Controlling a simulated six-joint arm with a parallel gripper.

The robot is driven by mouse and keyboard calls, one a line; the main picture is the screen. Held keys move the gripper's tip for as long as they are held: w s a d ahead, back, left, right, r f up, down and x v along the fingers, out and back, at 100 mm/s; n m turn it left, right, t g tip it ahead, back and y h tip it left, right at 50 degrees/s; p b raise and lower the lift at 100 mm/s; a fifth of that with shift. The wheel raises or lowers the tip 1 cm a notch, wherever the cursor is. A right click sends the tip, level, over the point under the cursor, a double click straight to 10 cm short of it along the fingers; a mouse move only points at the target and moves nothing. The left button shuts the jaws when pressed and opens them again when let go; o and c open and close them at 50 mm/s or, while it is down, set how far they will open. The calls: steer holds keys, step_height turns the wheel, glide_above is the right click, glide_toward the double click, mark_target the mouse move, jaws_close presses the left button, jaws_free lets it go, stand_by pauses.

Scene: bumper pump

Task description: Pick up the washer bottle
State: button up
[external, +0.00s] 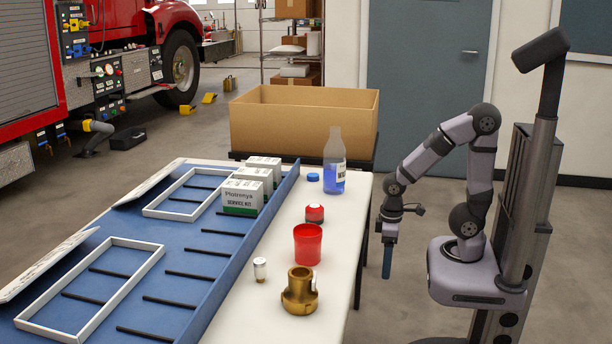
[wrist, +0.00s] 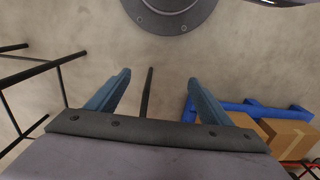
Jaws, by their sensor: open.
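The washer bottle (external: 334,165) is clear with blue liquid in its lower part and a white label. It stands upright on the white table near its far right end, with a blue cap (external: 313,177) lying to its left. My gripper (external: 387,262) hangs pointing down beyond the table's right edge, apart from the bottle and nearer the camera. In the wrist view my gripper (wrist: 157,82) is open, with nothing between its two blue fingers. The bottle does not show in the wrist view.
On the white table (external: 341,231) stand a red cup (external: 307,244), a red-capped jar (external: 314,214), a small vial (external: 260,269) and a brass fitting (external: 299,292). A blue tray (external: 208,262) with white boxes (external: 244,192) lies left. A large cardboard box (external: 303,124) stands behind.

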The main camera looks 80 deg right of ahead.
step_height(320, 180, up, 24)
steer(key=w+n+h+p, duration=0.2)
steer(key=n+h+p, duration=0.75)
steer(key=p, duration=1.55)
steer(key=n+t+p, duration=0.8)
steer(key=n+p, duration=0.4)
steer(key=n, duration=0.1)
glide_toward(341, 159)
steer(key=w+f, duration=0.3)
steer(key=w, duration=0.2)
steer(key=d+h+b, duration=0.1)
steer(key=d+b, duration=0.1)
steer(key=d+f+n+t+h+b, duration=0.1)
steer(key=d, duration=0.1)
steer(key=d+f+n+t+h+b, duration=0.1)
steer(key=d+b, duration=0.1)
steer(key=shift+w+f+b, duration=0.1)
steer(key=shift+f+b, duration=0.05)
steer(key=shift+b, duration=0.15)
steer(key=shift+d+n+t+h+b, duration=0.3)
steer(key=shift+n+t+b, duration=0.3)
steer(key=shift+n+t, duration=0.3)
steer(key=shift+w+r+n+t, duration=0.1)
steer(key=shift+r+n+t, duration=0.15)
steer(key=shift+t, duration=0.15)
steer(key=shift+w+d, duration=0.1)
steer(key=shift+d, duration=0.05)
